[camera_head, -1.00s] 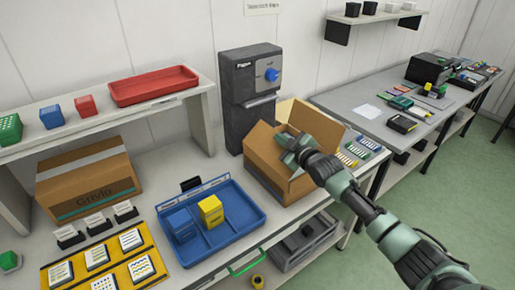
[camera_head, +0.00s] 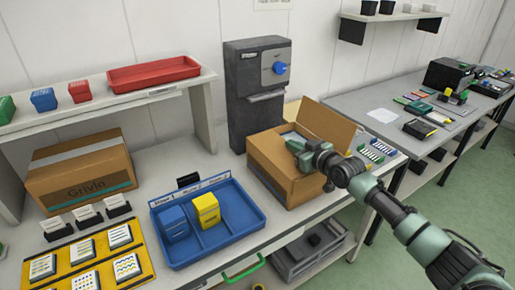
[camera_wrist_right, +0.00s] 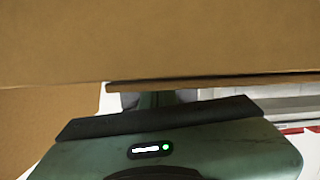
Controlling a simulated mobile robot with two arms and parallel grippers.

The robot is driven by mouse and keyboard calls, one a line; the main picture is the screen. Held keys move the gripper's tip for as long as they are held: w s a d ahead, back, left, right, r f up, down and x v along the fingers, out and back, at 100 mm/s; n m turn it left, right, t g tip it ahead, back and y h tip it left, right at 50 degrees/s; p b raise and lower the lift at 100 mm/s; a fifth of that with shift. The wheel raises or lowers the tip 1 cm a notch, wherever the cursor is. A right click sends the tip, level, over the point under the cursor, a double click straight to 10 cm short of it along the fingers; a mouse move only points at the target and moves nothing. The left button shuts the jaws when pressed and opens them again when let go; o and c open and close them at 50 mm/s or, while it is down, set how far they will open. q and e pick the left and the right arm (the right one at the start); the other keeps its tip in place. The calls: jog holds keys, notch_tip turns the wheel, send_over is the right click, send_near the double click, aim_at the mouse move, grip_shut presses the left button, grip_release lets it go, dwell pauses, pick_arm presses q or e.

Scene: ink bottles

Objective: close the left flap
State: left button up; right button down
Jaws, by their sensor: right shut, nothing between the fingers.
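An open brown cardboard box (camera_head: 270,165) stands on the bench right of the blue tray. One large flap (camera_head: 326,122) stands raised at its back right. A paler flap (camera_head: 292,110) shows behind the box. The left flap is hard to separate from the left side of the box, so its angle is unclear. My right gripper (camera_head: 297,146) is shut and empty over the box opening; its fingertips are hard to make out. In the right wrist view, a cardboard panel (camera_wrist_right: 160,40) fills the top, close to the gripper, and hides the fingertips. My left gripper is out of view.
The blue tray (camera_head: 215,243) holds a blue bottle box (camera_head: 174,222) and a yellow one (camera_head: 206,209). A dark dispenser (camera_head: 240,90) stands behind the cardboard box. A closed carton (camera_head: 80,175) sits at left under a shelf. A small coloured rack (camera_head: 370,152) is right of the box.

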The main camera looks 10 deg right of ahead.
dwell(0.6)
notch_tip(320, 180, up, 5)
jog(key=p, duration=0.4)
jog(key=shift+r, duration=0.1)
jog(key=shift+s+d+f+b, duration=0.25)
jog(key=shift+s+b, duration=0.05)
jog(key=shift+s, duration=0.25)
jog(key=shift+s+d+f+b, duration=0.2)
jog(key=shift+s+f+b, duration=0.05)
jog(key=shift+s, duration=0.3)
jog(key=b+v, duration=0.1)
jog(key=v, duration=0.6)
jog(key=shift+s+d+r, duration=0.15)
jog(key=shift+s+r, duration=0.1)
jog(key=shift+s, duration=0.05)
